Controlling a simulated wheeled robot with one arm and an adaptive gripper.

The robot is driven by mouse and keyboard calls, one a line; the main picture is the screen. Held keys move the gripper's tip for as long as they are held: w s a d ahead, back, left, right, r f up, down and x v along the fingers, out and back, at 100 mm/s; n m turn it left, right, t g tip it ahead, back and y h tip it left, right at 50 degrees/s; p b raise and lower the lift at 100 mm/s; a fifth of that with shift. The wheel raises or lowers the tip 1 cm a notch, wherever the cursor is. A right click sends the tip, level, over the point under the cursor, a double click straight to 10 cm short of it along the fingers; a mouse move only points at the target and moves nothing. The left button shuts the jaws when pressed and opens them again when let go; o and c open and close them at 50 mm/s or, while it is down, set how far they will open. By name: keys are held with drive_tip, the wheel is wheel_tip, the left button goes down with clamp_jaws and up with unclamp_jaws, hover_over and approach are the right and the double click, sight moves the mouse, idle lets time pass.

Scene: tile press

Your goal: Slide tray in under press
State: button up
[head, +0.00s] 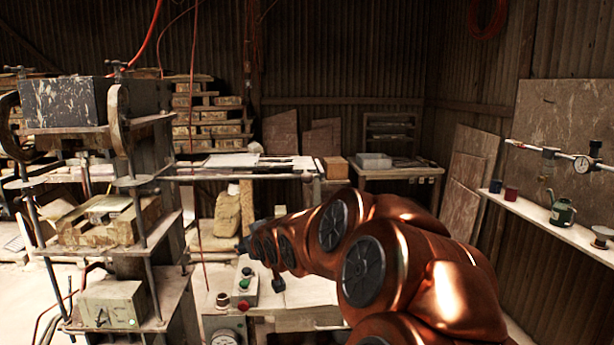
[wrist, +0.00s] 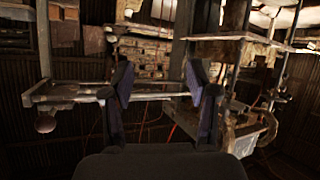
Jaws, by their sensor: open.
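The press (head: 60,100) stands at the left in the head view, with a heavy block at its top. A pale mould block (head: 110,220) sits on its middle plate. To its right a rail frame (head: 245,178) runs out at plate height; a flat pale piece (head: 262,160) shows at it, but I cannot tell whether this is the tray. My gripper (head: 256,246) is in front of the frame, small and partly hidden by my arm. In the wrist view, which looks upside down, my gripper (wrist: 160,88) is open and empty, with the frame (wrist: 85,88) and press (wrist: 225,50) beyond.
A control box (head: 245,285) with buttons stands on a low bench below my gripper. A side table (head: 395,170) is at the back. A wall shelf (head: 550,220) with two cups and a green can (head: 562,212) is at the right. Red cables hang near the press.

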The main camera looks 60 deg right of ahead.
drive_tip(key=s+d+r+m+t+h, duration=0.1)
drive_tip(key=s+d+r+t+h, duration=0.15)
drive_tip(key=d+r, duration=0.5)
drive_tip(key=h+p, duration=0.1)
drive_tip(key=h, duration=0.2)
approach(309, 179)
drive_tip(key=shift+m, duration=0.4)
drive_tip(key=x, duration=0.4)
drive_tip(key=shift+d+f, duration=0.15)
drive_tip(key=shift+p+x, duration=1.4)
drive_tip(key=shift+x, duration=1.9)
drive_tip(key=shift+w+d, duration=0.3)
drive_tip(key=shift+w, duration=0.2)
clamp_jaws()
